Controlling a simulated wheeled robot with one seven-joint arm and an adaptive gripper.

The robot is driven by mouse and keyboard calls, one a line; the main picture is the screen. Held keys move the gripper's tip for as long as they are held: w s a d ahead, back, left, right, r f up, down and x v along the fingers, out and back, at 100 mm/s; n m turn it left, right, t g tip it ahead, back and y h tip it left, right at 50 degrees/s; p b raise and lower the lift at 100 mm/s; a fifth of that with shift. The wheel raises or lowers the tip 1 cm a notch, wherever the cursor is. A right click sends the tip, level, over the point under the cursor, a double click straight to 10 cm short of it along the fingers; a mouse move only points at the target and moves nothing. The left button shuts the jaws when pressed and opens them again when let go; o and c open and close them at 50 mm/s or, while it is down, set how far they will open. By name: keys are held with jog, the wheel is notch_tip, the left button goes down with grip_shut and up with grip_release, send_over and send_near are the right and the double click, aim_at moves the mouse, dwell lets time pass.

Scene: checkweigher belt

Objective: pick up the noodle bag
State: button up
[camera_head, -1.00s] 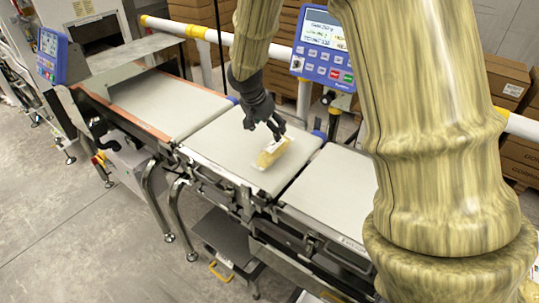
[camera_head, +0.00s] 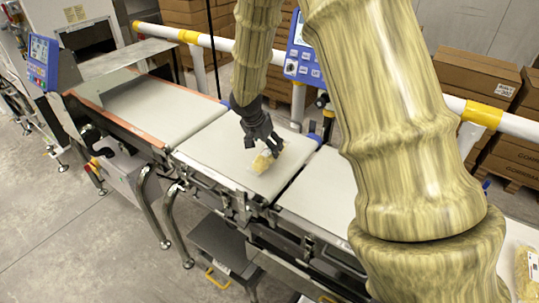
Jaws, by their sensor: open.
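The noodle bag (camera_head: 262,163) is a small clear packet with yellowish contents. It lies on the middle grey belt section (camera_head: 214,150), near that section's right part. My gripper (camera_head: 262,150), dark with open fingers, reaches down from above at the bag's far side. Its fingertips overlap the upper part of the bag in the picture. I cannot tell whether they touch it. Part of the bag is hidden behind the fingers.
Another similar bag (camera_head: 526,268) lies on a pale surface at the far right edge. A blue control panel (camera_head: 303,62) stands behind the belt, partly hidden by my arm. A white and yellow rail (camera_head: 222,40) runs behind. Cardboard boxes (camera_head: 477,75) are stacked beyond.

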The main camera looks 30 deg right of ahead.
aim_at(268, 150)
jog(key=shift+p+x, duration=0.65)
jog(key=shift+x, duration=1.75)
jog(key=c, duration=1.2)
jog(key=shift+c, duration=0.5)
jog(key=shift+r, duration=0.15)
